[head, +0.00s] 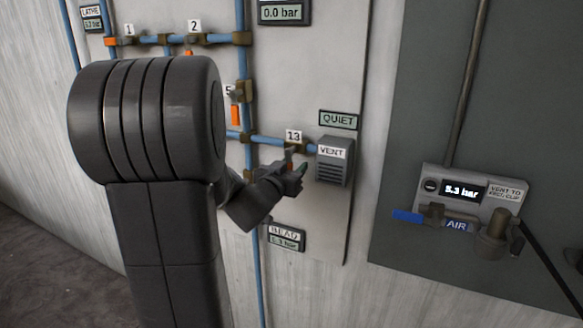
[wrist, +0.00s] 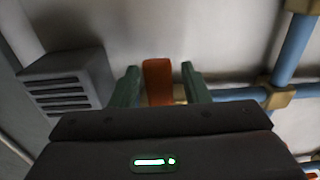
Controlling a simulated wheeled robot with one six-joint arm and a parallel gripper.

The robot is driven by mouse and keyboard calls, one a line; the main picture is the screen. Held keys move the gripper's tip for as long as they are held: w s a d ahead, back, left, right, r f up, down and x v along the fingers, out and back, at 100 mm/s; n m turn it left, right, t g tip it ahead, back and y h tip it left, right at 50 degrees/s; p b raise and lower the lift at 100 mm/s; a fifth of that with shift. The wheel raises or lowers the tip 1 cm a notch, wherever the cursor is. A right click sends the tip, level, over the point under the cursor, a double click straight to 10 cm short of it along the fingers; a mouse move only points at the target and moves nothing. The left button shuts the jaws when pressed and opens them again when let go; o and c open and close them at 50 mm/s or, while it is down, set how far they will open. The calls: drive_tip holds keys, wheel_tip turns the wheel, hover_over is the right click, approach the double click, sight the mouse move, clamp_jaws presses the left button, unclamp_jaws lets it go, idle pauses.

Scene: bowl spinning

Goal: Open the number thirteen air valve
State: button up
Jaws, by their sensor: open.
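The number thirteen valve (head: 297,147) sits on a blue pipe below its "13" label (head: 293,135), left of the vent box. In the wrist view its orange handle (wrist: 158,80) stands between my two green fingers. My gripper (wrist: 161,84) is open, with one finger on each side of the handle and small gaps showing. In the head view my gripper (head: 299,171) is just below the valve and hides most of the handle. Whether the fingertips reach past the handle is hard to tell.
The grey vent box (head: 333,170) is close on the right of the valve in the head view, and also shows in the wrist view (wrist: 68,82). Valves one (head: 129,41) and two (head: 194,40) are higher up. A "READ" gauge (head: 286,237) is below. A blue-handled air valve (head: 408,216) is far right.

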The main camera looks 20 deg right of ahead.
clamp_jaws()
drive_tip(key=shift+w+a, duration=0.1)
idle(0.3)
drive_tip(key=m+b, duration=0.1)
drive_tip(key=m, duration=0.1)
drive_tip(key=w+a+m+b, duration=0.1)
drive_tip(key=shift+m, duration=0.4)
drive_tip(key=shift+w+a+r+m+b, duration=0.2)
drive_tip(key=shift+w+m, duration=0.05)
drive_tip(key=shift+m, duration=0.6)
drive_tip(key=shift+w+a+r+m+b, duration=0.15)
drive_tip(key=shift+w+r+m+b, duration=0.1)
drive_tip(key=shift+m, duration=0.55)
drive_tip(key=shift+w+a+r+m+b, duration=0.2)
drive_tip(key=shift+m, duration=0.65)
